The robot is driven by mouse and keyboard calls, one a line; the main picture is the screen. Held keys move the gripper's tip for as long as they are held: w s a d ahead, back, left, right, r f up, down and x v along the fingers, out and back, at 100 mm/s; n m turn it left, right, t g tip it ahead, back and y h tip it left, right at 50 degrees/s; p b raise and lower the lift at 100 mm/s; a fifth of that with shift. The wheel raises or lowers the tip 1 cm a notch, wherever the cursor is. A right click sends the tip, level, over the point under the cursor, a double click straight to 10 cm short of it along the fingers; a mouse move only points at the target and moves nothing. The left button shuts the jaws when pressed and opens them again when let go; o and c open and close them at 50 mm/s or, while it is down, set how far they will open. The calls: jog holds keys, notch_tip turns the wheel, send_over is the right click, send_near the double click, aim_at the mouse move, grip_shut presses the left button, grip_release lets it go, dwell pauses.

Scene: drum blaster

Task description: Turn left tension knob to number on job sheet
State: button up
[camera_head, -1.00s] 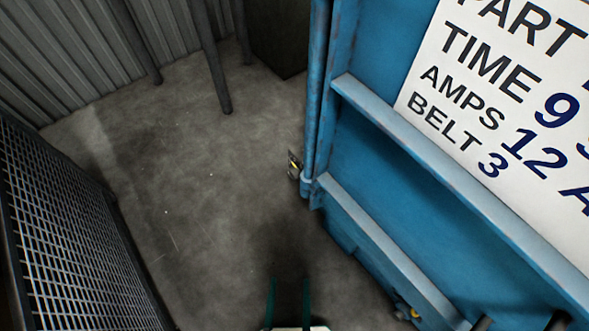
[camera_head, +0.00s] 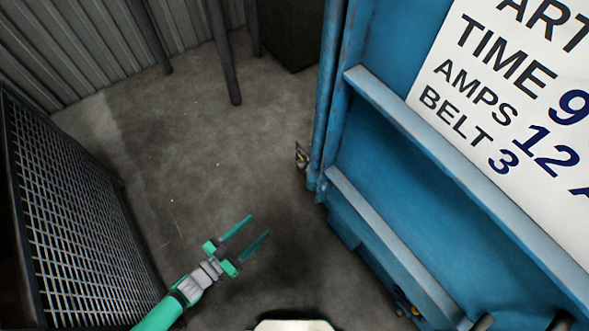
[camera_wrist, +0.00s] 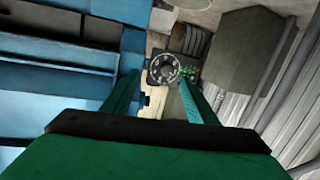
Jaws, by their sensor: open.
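The job sheet (camera_head: 520,110) is a white sheet on the blue machine at the right of the head view; it reads TIME 9, AMPS 12 and BELT 3, with its right part cut off. My gripper (camera_head: 259,225) is open and empty over the floor, left of the machine, fingers pointing up and right. In the wrist view, a round dark dial with pale marks (camera_wrist: 165,68) shows beyond and between my open fingers (camera_wrist: 160,84), apart from them. I cannot tell whether it is the left tension knob, and its setting is too small to read.
The blue machine (camera_head: 400,180) fills the right side, with ledges and a vertical pipe at its edge. A small fitting (camera_head: 301,157) sticks out there. A mesh panel (camera_head: 75,200) stands at left. Concrete floor (camera_head: 190,150) between is clear. Dark legs (camera_head: 222,60) stand behind.

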jog(key=w+d+m+h, duration=0.1)
jog(key=w+d+h, duration=0.1)
jog(key=w, duration=0.8)
jog(key=g+h, duration=0.2)
send_near(298, 169)
jog(key=shift+m, duration=0.3)
jog(key=x, duration=0.8)
jog(key=shift+w+d, duration=0.2)
jog(key=shift+c, duration=0.4)
jog(key=c, duration=1)
